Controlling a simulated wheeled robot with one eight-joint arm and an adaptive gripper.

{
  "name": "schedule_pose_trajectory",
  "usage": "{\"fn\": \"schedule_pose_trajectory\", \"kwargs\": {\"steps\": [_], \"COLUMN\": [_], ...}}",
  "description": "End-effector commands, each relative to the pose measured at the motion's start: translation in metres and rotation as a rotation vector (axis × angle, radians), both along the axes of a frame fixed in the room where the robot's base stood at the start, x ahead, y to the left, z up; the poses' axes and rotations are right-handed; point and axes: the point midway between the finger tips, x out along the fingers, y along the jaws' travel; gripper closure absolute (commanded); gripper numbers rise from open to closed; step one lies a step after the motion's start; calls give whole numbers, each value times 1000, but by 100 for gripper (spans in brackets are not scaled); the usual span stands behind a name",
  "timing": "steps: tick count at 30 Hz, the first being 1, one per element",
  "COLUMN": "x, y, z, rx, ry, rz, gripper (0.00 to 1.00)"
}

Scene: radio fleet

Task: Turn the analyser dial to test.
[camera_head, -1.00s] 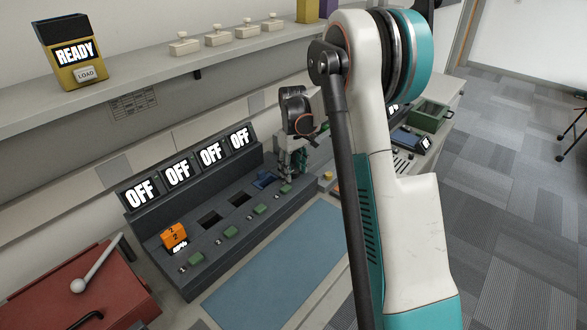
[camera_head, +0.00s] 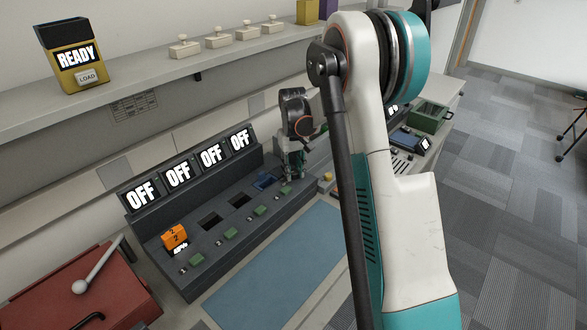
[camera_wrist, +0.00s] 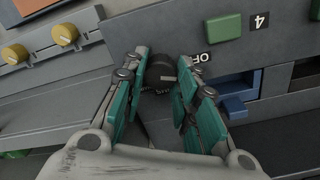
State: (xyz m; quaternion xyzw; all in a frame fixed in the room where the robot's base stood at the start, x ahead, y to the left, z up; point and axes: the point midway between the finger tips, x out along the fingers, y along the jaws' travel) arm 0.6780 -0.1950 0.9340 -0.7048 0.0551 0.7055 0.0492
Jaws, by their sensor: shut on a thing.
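The dial (camera_wrist: 160,72) is a round black knob with a pale pointer mark, on the grey panel in the wrist view. A white label starting "OF" (camera_wrist: 201,57) is to its right, and another label below it is partly hidden by the fingers. My gripper (camera_wrist: 159,88) has its teal fingers on either side of the knob, shut on it. In the head view my gripper (camera_head: 293,172) is at the right end of the dark grey console (camera_head: 190,265), and it hides the dial there.
Several "OFF" screens (camera_head: 179,171) top the console. An orange block (camera_head: 174,236) sits at its left end, and a blue-lined slot (camera_wrist: 233,104) is close to my right finger. Yellow knobs (camera_wrist: 64,34) are on the left in the wrist view. A blue mat (camera_head: 275,260) lies in front.

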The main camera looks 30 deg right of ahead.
Motion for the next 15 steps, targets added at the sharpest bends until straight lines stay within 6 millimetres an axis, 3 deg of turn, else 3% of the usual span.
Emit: {"fn": "schedule_pose_trajectory", "kwargs": {"steps": [15], "x": [0], "y": [-1], "z": [0], "rx": [0], "ry": [-1], "rz": [-361], "gripper": [96]}}
